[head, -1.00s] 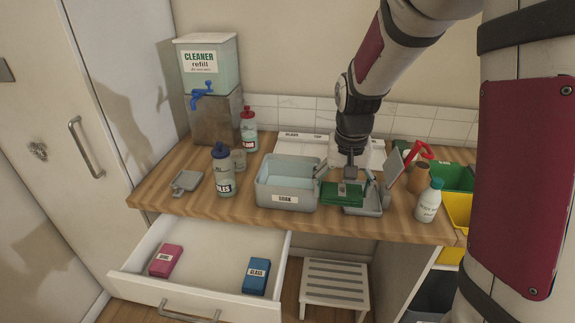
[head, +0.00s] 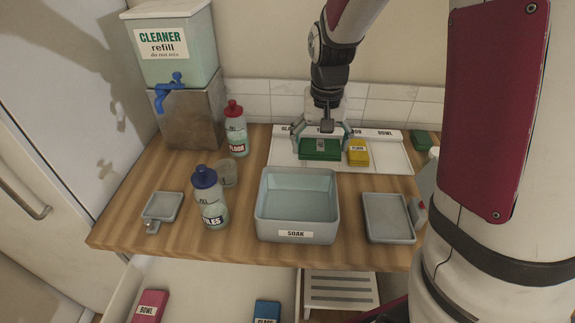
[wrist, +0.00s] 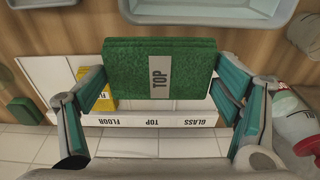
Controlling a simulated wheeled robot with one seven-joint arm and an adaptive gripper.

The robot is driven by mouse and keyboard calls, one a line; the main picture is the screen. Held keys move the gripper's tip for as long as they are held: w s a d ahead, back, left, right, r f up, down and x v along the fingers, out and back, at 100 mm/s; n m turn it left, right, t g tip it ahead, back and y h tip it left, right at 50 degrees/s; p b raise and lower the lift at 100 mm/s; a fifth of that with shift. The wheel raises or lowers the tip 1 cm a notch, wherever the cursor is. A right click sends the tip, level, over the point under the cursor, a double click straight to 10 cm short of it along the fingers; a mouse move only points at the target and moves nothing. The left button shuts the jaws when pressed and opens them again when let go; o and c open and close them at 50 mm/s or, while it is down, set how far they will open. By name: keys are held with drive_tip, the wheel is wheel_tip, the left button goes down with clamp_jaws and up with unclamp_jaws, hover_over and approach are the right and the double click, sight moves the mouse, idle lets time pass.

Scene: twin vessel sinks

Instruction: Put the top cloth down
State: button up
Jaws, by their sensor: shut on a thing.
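The green top cloth (head: 313,156), labelled TOP, is held by my gripper (head: 321,140) over the white sectioned tray (head: 392,158) at the wall. In the wrist view the cloth (wrist: 130,68) spans between the two fingers of my gripper (wrist: 160,85), which is shut on it. The tray's rim reads GLASS, TOP and FLOOR in the wrist view (wrist: 150,121); the cloth is near the TOP label. I cannot tell whether the cloth touches the tray. A yellow cloth (head: 358,157) lies on the tray just right of it.
The grey SOAK basin (head: 296,236) stands in front of the tray, with a shallow grey tray (head: 388,222) to its right. The TILES bottle (head: 211,200) and FLOOR bottle (head: 236,130) stand left. A dark green item (head: 423,140) lies beyond the tray's right end.

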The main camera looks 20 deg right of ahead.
drive_tip(key=f, duration=0.6)
drive_tip(key=shift+w+f, duration=0.2)
drive_tip(key=shift+w, duration=0.1)
drive_tip(key=shift+f+b, duration=0.4)
drive_tip(key=shift+f, duration=1.4)
drive_tip(key=shift+f, duration=0.1)
drive_tip(key=o, duration=1)
